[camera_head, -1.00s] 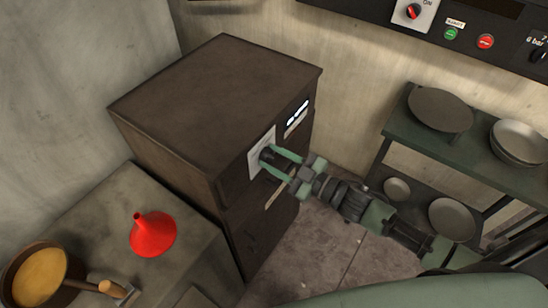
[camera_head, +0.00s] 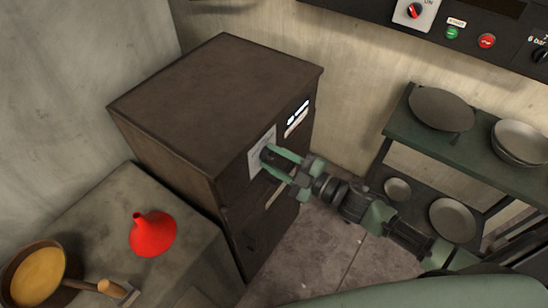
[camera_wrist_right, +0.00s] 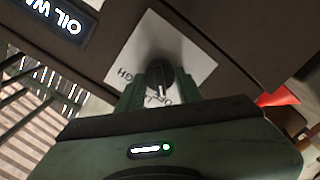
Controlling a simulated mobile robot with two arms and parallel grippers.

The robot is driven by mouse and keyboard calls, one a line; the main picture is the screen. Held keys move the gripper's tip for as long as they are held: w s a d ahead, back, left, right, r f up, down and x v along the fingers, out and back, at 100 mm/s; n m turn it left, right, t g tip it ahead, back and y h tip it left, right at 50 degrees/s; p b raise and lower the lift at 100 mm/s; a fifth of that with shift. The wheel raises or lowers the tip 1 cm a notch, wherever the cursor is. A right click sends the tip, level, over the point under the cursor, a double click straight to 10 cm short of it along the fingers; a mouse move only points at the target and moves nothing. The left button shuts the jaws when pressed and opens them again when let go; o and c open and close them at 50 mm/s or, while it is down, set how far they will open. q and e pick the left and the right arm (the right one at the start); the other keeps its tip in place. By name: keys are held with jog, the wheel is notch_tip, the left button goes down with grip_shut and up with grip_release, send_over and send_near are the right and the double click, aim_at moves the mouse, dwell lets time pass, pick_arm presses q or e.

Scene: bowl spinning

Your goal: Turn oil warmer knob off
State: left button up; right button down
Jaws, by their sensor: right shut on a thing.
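The oil warmer is a dark brown box-shaped cabinet (camera_head: 215,100) in the middle left of the head view. Its black knob (camera_wrist_right: 159,76) sits on a white label plate (camera_wrist_right: 190,45) on the front face; in the head view the plate (camera_head: 257,152) is partly covered by my gripper. A lit "OIL WA..." sign (camera_wrist_right: 58,20) shows beside the plate in the wrist view. My right gripper (camera_head: 270,157) is shut on the knob, one green finger on each side of it. The knob's white line points toward the gripper, near letters partly hidden by the fingers. My left gripper is not in view.
A red funnel (camera_head: 153,236) and a pot of yellow liquid (camera_head: 38,275) stand on the counter (camera_head: 105,215) at the left. A green shelf (camera_head: 400,125) with several pans is at the right. A control panel (camera_head: 470,25) is on the back wall.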

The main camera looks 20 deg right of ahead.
jog(key=c, duration=1)
grip_release()
jog(key=shift+o, duration=0.2)
jog(key=shift+s, duration=0.1)
jog(key=shift+d, duration=0.15)
jog(key=b+v, duration=0.1)
jog(key=v, duration=0.6)
jog(key=shift+s+d+b, duration=0.15)
jog(key=shift+s+b, duration=0.15)
jog(key=shift+b, duration=0.1)
